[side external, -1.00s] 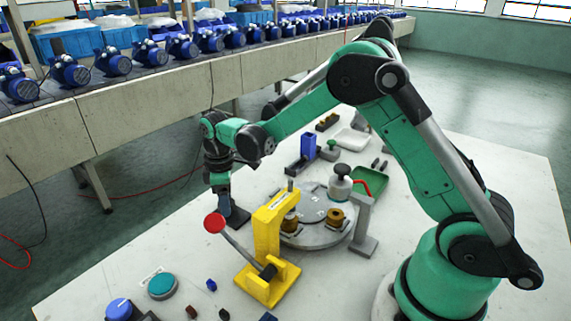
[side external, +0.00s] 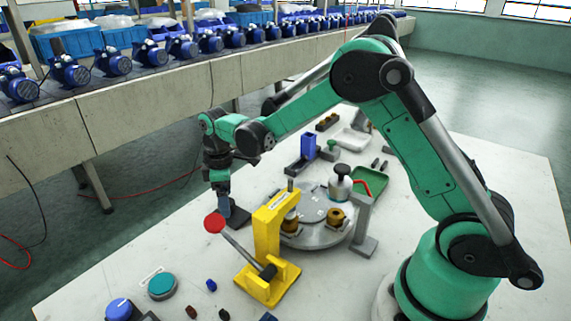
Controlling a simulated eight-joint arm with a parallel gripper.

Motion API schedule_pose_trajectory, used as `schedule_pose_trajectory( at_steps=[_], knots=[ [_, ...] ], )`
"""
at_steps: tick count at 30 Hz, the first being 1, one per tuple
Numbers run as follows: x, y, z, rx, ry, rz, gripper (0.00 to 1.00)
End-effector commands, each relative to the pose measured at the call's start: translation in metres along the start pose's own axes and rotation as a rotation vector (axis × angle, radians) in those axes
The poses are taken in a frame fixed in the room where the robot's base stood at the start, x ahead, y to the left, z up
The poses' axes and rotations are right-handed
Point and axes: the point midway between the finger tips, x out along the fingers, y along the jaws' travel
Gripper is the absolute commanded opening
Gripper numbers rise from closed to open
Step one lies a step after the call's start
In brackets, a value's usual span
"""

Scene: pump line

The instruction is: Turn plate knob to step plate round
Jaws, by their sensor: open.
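A round grey plate (side external: 324,236) lies on the white table, with brass-coloured parts (side external: 335,217) on it and others partly hidden behind a yellow lever press (side external: 277,235). A blue knob (side external: 119,309) sits at the bottom left edge of the picture, cut off at the frame; its marking cannot be read. My gripper (side external: 225,212) points down to the left of the yellow press, behind the press's red ball handle (side external: 214,223). It is open and well apart from the blue knob. Its fingertips are small and partly hidden, and I see nothing held in it.
A teal button (side external: 161,286) is beside the blue knob. Several small dark blocks lie at the front.

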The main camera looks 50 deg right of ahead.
Motion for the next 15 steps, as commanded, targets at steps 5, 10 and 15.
schedule_pose_trajectory(
  at_steps=[5,10,15],
  knots=[
    [-0.028,0.0,0.0,0.0,0.0,0.0,0.77],
    [-0.046,0.0,0.0,0.0,0.0,0.0,0.77],
    [-0.05,0.0,0.0,0.0,0.0,0.0,0.77]
  ],
)
